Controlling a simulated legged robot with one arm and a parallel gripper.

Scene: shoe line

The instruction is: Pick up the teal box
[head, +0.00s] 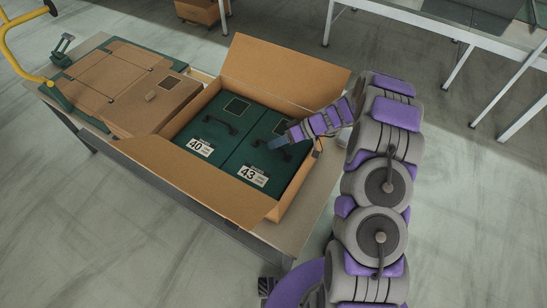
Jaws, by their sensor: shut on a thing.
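Two teal boxes lie side by side inside an open cardboard carton (188,171). The left teal box (219,134) has a dark handle and a label reading 40. The right teal box (254,153) has a label reading 43. My gripper (281,145) reaches in from the right over the box labelled 43 and is shut at its handle. The fingertips are small in the head view, and part of the handle is hidden behind them. The box labelled 43 sits level with the box labelled 40 in the carton.
The carton stands on a table (315,200) with its flaps folded outward. Flat brown cardboard (115,75) lies on a green surface to the left, by a yellow curved rail (22,68). White-legged tables (440,30) stand at the back right. The floor at the left front is clear.

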